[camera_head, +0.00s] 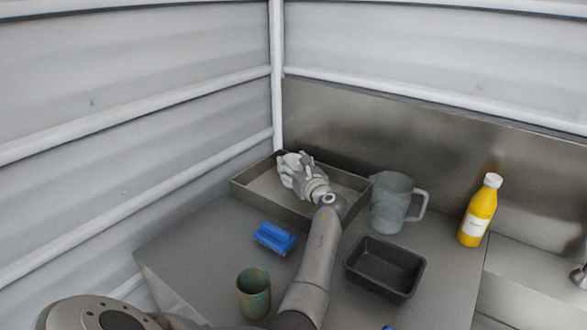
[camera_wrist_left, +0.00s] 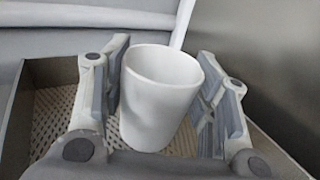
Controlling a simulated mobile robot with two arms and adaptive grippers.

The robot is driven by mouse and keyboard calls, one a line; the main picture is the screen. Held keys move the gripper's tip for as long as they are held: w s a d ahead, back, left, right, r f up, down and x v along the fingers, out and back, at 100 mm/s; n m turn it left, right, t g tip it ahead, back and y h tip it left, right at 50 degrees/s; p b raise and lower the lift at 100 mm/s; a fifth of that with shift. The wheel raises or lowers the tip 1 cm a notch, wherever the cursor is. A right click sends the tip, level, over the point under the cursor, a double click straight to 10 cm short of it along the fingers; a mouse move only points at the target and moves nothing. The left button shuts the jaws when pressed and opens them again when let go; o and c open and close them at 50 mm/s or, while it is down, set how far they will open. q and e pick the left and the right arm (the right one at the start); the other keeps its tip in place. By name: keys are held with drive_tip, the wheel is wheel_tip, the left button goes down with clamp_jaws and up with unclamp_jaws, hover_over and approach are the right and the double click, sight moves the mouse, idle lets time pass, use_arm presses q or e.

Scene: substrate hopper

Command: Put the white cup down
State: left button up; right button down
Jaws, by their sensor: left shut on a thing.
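The white cup (camera_wrist_left: 158,100) stands upright between the fingers of my left gripper (camera_wrist_left: 160,95) in the left wrist view. In the head view the cup (camera_head: 291,160) is mostly hidden by my left gripper (camera_head: 296,172). The gripper is shut on the cup, with a finger on each side of it. Both are over the shallow metal tray (camera_head: 262,208), whose patterned floor (camera_wrist_left: 52,120) shows below in the left wrist view. I cannot tell whether the cup's base touches the tray floor. My right gripper is not in view.
On the metal counter are a blue brush-like object (camera_head: 274,238), a green cup (camera_head: 254,293), a black bin (camera_head: 384,268), a grey translucent jug (camera_head: 391,203) and a yellow bottle (camera_head: 479,211). Corrugated walls (camera_head: 130,90) stand behind. Bare counter (camera_head: 205,250) lies left of the blue object.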

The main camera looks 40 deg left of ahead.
use_arm(q)
drive_tip(key=shift+f+b, duration=0.3)
drive_tip(key=shift+f, duration=0.35)
drive_tip(key=o, duration=1)
drive_tip(key=shift+r, duration=0.15)
drive_tip(key=shift+r, duration=0.35)
drive_tip(key=shift+d+r+p, duration=0.2)
drive_tip(key=shift+r+p, duration=0.1)
drive_tip(key=shift+p, duration=0.3)
drive_tip(key=p+v, duration=0.3)
drive_tip(key=v, duration=0.3)
drive_tip(key=shift+s+d, duration=0.1)
drive_tip(key=shift+s, duration=0.05)
drive_tip(key=shift+s+d+f, duration=0.15)
drive_tip(key=shift+d, duration=0.25)
